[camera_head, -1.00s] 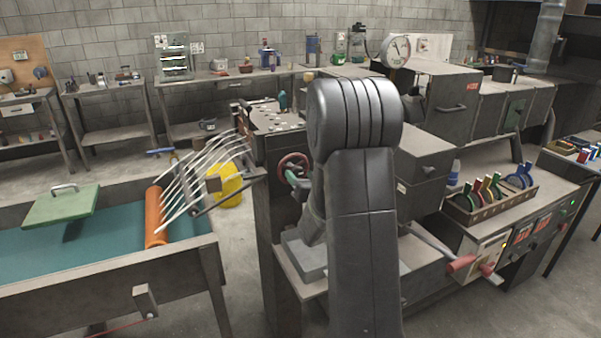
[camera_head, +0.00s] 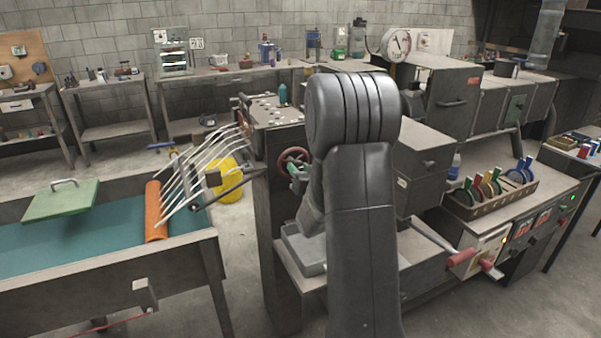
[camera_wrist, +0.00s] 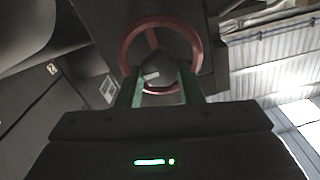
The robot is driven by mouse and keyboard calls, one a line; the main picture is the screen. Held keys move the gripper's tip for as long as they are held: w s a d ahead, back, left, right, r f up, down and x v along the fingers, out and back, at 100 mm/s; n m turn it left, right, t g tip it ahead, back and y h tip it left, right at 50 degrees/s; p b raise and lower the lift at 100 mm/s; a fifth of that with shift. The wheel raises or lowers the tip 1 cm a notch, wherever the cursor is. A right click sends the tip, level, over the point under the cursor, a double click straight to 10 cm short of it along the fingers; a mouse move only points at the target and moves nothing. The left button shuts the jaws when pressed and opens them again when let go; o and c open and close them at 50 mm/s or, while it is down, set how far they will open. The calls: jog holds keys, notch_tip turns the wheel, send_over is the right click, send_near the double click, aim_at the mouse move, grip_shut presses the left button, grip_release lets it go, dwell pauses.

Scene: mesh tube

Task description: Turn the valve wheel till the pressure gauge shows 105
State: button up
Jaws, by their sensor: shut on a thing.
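The red valve wheel (camera_head: 291,150) is on the side of the grey machine, left of my arm in the head view. In the wrist view the wheel (camera_wrist: 124,48) is right in front of my gripper, with a dark round hub. My gripper (camera_wrist: 163,74) has green fingers at the wheel's lower part and is shut on it. The fingers (camera_head: 297,172) show partly in the head view beside my arm. The round white pressure gauge (camera_head: 396,44) stands on top of the machine. Its dark needle shows, but its numbers are too small to read.
A table with a teal bed, an orange roller (camera_head: 155,211) and pale rods stands at the left, with a green lid (camera_head: 62,200) on it. A yellow container (camera_head: 229,182) is on the floor behind.

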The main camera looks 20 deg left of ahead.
jog(key=n+b, duration=1)
jog(key=b, duration=0.3)
jog(key=n+b, duration=1.1)
jog(key=b, duration=0.2)
jog(key=shift+s+f+b, duration=0.1)
jog(key=shift+f+b, duration=0.1)
jog(key=shift+b, duration=0.15)
jog(key=shift+a+n, duration=0.1)
jog(key=shift+n, duration=0.2)
jog(key=o, duration=1)
jog(key=shift+c, duration=0.2)
jog(key=shift+s, duration=0.1)
